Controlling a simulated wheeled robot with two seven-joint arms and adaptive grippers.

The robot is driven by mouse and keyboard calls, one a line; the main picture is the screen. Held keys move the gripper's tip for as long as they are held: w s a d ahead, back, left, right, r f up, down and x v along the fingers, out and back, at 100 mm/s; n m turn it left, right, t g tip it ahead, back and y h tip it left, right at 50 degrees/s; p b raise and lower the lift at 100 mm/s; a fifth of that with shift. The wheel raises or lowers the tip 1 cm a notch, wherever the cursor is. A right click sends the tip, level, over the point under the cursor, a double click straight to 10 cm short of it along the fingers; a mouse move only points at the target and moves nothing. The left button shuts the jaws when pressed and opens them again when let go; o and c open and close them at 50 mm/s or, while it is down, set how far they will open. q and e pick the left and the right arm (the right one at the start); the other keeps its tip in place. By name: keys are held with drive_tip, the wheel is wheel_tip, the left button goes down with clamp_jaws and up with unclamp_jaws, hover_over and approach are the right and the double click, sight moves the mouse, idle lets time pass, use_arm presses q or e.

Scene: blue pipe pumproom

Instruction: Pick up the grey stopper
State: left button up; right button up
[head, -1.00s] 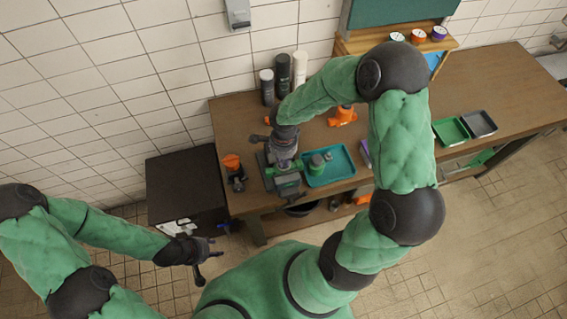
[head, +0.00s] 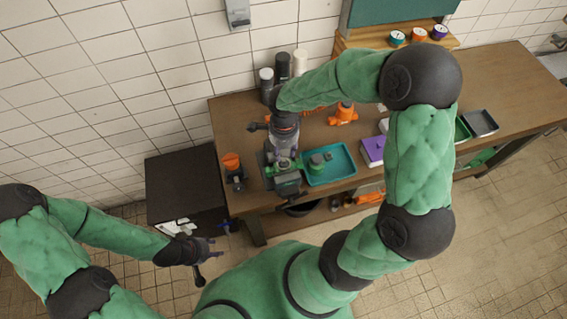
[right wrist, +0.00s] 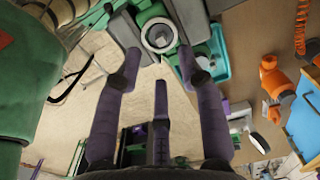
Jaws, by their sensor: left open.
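In the right wrist view, a round grey piece with a pale ring-shaped top (right wrist: 159,35) sits at the green vise (right wrist: 190,62); it looks like the grey stopper, but I cannot be sure. In the head view, the vise (head: 288,184) stands at the table's front left, and my arm and gripper hide most of the piece. My right gripper (right wrist: 160,72) is open, its purple fingers spread apart with the ring beyond the tips. It also shows in the head view (head: 284,150), over the vise. My left gripper (head: 210,252) is open and empty, off the table's left front.
A teal tray (head: 343,164) with a green part lies right of the vise. An orange-topped item (head: 232,166) stands to its left. Several bottles (head: 283,68) stand behind. A purple box (head: 373,151) and a grey tray (head: 481,122) lie further right.

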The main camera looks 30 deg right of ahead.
wheel_tip(320, 180, up, 5)
drive_tip(key=b, duration=0.3)
hover_over(283, 160)
drive_tip(key=f, duration=0.3)
drive_tip(key=s+f, duration=0.1)
drive_tip(key=f, duration=0.1)
drive_tip(key=shift+f, duration=0.15)
drive_tip(key=shift+w+f+p, duration=0.25)
drive_tip(key=shift+f+p, duration=0.05)
drive_tip(key=shift+f, duration=1.05)
drive_tip(key=shift+w+f+p, duration=0.2)
drive_tip(key=shift+f+p, duration=0.05)
drive_tip(key=shift+f, duration=1.1)
clamp_jaws()
unclamp_jaws()
